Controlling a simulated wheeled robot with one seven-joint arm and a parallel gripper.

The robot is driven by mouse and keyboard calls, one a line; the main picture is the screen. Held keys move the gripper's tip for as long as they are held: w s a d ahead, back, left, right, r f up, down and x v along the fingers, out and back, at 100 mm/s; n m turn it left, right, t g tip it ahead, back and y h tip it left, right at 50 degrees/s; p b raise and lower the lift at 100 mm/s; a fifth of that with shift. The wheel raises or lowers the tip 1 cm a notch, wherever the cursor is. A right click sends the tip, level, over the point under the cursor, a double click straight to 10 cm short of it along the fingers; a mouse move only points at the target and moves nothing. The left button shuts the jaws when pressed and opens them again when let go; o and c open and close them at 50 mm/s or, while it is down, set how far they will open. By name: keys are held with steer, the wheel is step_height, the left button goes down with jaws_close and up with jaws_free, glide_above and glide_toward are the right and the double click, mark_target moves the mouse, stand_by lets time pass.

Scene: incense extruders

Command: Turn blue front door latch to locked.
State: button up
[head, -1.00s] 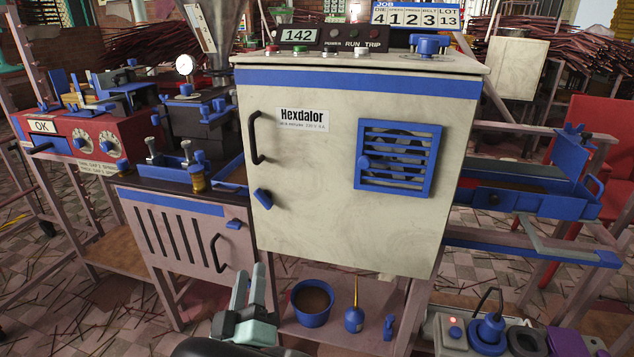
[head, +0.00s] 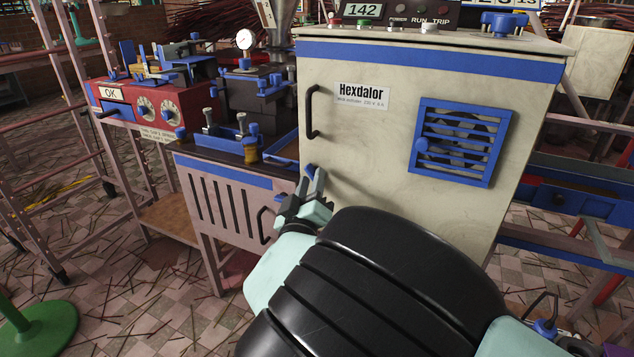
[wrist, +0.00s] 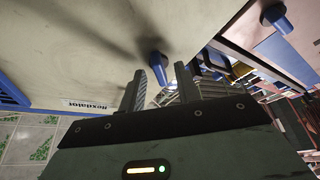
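The blue front door latch (head: 310,169) is on the cream Hexdalor cabinet door (head: 375,150), below the black door handle (head: 313,112). My gripper (head: 313,182) is at the latch and partly hides it in the head view. In the wrist view the latch (wrist: 153,62) shows as a blue lever between the two fingertips of my gripper (wrist: 162,72). The fingers are apart with a gap around the lever. I cannot tell whether either finger touches it.
A blue vent grille (head: 461,142) is on the door to the right. The lower slatted cabinet (head: 225,205) stands at left, with a blue knob (wrist: 278,18) in the wrist view. A red machine (head: 150,105) is further left. A green round base (head: 38,328) stands on the floor.

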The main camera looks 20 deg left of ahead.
steer(key=shift+c, duration=0.3)
jaws_close()
steer(key=shift+b, duration=0.3)
steer(key=m+b, duration=0.1)
steer(key=m+h+b, duration=0.1)
steer(key=shift+f+m+t, duration=0.25)
steer(key=shift+m+t, duration=0.05)
steer(key=shift+t, duration=0.1)
steer(key=shift+a+r+m+h+b, duration=0.15)
steer(key=shift+m+h+b, duration=1.2)
steer(key=shift+m, duration=1)
steer(key=shift+a+f+m+h+b, duration=0.1)
steer(key=shift+m+h+b, duration=1.15)
steer(key=shift+m, duration=1.15)
steer(key=shift+a+r+m+h+b, duration=0.15)
steer(key=shift+m+h+b, duration=1.2)
steer(key=shift+m, duration=1)
